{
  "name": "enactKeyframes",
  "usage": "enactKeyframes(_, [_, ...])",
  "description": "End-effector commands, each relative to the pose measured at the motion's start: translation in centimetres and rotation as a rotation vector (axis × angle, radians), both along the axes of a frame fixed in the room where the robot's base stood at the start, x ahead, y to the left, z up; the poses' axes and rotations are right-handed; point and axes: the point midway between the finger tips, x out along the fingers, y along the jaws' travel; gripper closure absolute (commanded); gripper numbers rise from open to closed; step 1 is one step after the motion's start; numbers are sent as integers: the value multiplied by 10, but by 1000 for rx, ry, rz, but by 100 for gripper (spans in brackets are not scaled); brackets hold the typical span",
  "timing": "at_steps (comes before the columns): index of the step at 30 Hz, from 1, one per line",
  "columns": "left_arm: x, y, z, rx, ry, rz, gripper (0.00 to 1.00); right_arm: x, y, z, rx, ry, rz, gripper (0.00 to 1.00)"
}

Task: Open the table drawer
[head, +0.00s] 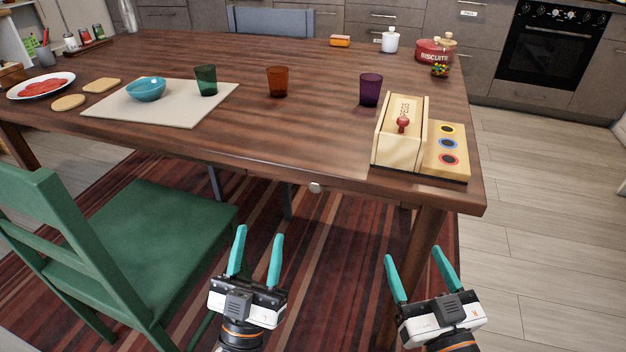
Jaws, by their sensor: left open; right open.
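The wooden table (250,130) fills the middle of the head view. A small round pale knob (315,187) sits on its front edge, right of centre, where the table drawer appears to be; the drawer's outline is hard to make out, and its front looks flush with the table side. My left gripper (257,250) is open and empty, below and to the left of the knob, apart from it. My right gripper (416,268) is open and empty, below and to the right of the knob, near the table's front right leg.
A green chair (150,237) stands at the left front. On the table are a wooden pegs box (401,140), a purple cup (371,89), an orange cup (277,81), a green cup (206,80) and a blue bowl (147,90). Floor is clear on the right.

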Motion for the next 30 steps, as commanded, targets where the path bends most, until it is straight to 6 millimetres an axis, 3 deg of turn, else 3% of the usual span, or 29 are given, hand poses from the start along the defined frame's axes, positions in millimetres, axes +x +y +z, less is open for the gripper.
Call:
enactKeyframes(6, [40,-28,-44,76,244,-3,52,-25,-20,-71,-139,556,-35,32])
enactKeyframes(12, [54,-42,-78,122,374,-11,52,-62,-36,-109,-209,864,-55,32])
enactKeyframes(16, [58,-46,-86,132,399,-13,52,-72,-40,-117,-222,930,-59,32])
enactKeyframes(20, [69,-49,-83,133,400,-12,52,-68,-38,-116,-218,907,-57,32])
enactKeyframes(30, [128,-64,-57,132,396,-12,52,-41,-27,-96,-173,710,-44,32])
